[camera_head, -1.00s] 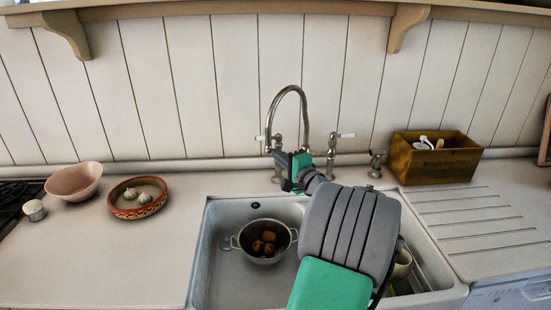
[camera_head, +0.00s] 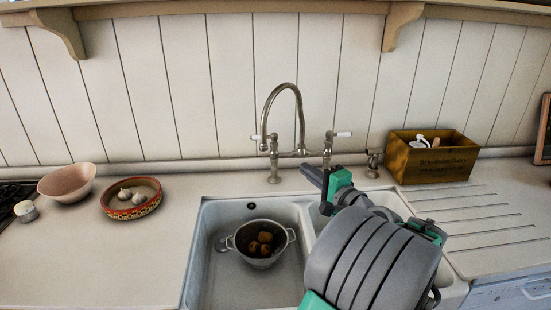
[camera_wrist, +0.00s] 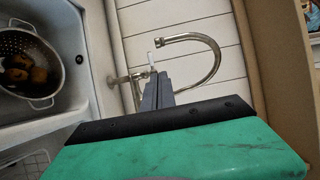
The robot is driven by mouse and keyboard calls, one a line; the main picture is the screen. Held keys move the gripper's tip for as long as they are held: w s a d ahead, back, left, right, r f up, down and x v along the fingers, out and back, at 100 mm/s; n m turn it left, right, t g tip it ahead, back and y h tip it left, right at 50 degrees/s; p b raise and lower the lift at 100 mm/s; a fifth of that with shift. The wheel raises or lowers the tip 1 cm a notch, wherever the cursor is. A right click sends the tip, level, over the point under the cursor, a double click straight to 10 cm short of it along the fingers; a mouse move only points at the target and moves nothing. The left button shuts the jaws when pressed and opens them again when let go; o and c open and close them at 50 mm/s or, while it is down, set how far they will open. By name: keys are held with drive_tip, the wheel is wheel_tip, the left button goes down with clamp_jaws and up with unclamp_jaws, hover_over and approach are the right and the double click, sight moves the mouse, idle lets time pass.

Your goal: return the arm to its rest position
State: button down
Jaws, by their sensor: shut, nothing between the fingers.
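My gripper (camera_head: 314,178) is above the back of the sink, close in the picture to the right side of the tap (camera_head: 301,118). Its fingers are shut with nothing between them, and they also show in the wrist view (camera_wrist: 158,88). In the head view my arm comes up from the lower right and covers much of the right basin. The wrist view is turned on its side, with the tap (camera_wrist: 205,50) beyond the fingers. I cannot tell the exact gap between the fingers and the tap.
A colander (camera_head: 261,244) with several brown round items stands in the left basin of the sink (camera_head: 215,285). A wooden box (camera_head: 433,160) stands right of the tap. A patterned bowl (camera_head: 131,212) with garlic and a pinkish bowl (camera_head: 67,184) are on the left counter. A shelf (camera_head: 230,7) runs above.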

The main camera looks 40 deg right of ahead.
drive_tip(key=w+a+f+n+g+y, duration=0.2)
drive_tip(key=w+a+f+n+g, duration=0.15)
drive_tip(key=a, duration=0.45)
drive_tip(key=w+a+f+n+g+y, duration=0.2)
drive_tip(key=w+a+f+n, duration=0.15)
drive_tip(key=a, duration=0.55)
drive_tip(key=w+a+f+n+g+y, duration=0.1)
drive_tip(key=w+a+f+n+g, duration=0.3)
drive_tip(key=a, duration=0.4)
drive_tip(key=s+a+f+n+g, duration=0.2)
drive_tip(key=s+a+n, duration=0.2)
drive_tip(key=s+a, duration=0.2)
drive_tip(key=s+a+f+n+g+h, duration=0.1)
drive_tip(key=s+a+f+n+g, duration=0.1)
drive_tip(key=s+a+n, duration=0.3)
drive_tip(key=s+a+f, duration=0.1)
drive_tip(key=s+a, duration=0.1)
drive_tip(key=s, duration=0.2)
drive_tip(key=shift+a+g+h, duration=0.25)
drive_tip(key=shift+g+h, duration=0.05)
drive_tip(key=shift+g, duration=0.05)
